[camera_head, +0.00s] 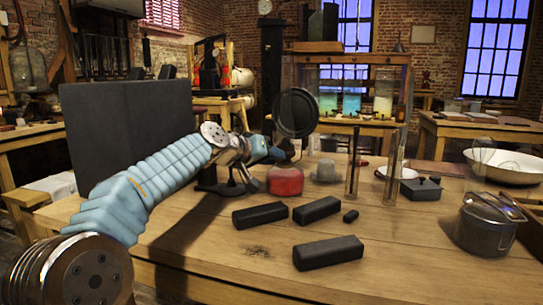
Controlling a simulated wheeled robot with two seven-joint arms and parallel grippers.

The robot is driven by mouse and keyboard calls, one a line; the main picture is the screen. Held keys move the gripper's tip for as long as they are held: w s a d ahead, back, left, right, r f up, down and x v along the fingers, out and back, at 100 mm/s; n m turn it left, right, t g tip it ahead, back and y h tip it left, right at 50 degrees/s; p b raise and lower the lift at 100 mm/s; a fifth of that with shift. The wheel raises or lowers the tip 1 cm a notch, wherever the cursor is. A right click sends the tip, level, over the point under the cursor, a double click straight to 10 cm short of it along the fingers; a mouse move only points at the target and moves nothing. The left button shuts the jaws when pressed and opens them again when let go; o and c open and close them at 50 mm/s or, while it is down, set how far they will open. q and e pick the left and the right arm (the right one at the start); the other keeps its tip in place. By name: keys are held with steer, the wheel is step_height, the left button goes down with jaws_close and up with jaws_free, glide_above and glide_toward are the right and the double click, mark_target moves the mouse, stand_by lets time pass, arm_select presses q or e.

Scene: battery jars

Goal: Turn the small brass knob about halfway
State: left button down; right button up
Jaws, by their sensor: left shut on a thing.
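My left gripper (268,152) reaches in from the left over the wooden table. It is shut at the black stand of a round dark-rimmed lens (296,113). The small brass knob cannot be made out; the fingers seem closed around the place where it sits. The turn angle of the knob cannot be seen. The stand's dark foot (236,184) rests on the table below my gripper. My right gripper is not in view.
On the table (200,230) lie several black blocks (328,252). A red jar (285,181) stands close below the gripper. Slim glass tubes (353,165), a black box (420,188), a metal pot (487,224) and a white bowl (505,165) stand to the right. A large dark panel (130,130) is at left.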

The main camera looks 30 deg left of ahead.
arm_select(q)
steer(key=shift+d+f+m+y+b, duration=0.1)
steer(key=shift+d+m+y+b, duration=0.15)
steer(key=shift+m+y+b, duration=1.35)
steer(key=shift+d+f+m+y+b, duration=0.2)
steer(key=shift+m+y+b, duration=0.65)
steer(key=shift+m, duration=1.4)
steer(key=shift+d+r+m+y+b, duration=0.1)
steer(key=shift+d+m+y+b, duration=0.2)
steer(key=shift+m+y+b, duration=1.3)
steer(key=shift+m+h+p, duration=0.25)
steer(key=shift+m+p, duration=0.2)
steer(key=c, duration=1)
jaws_free()
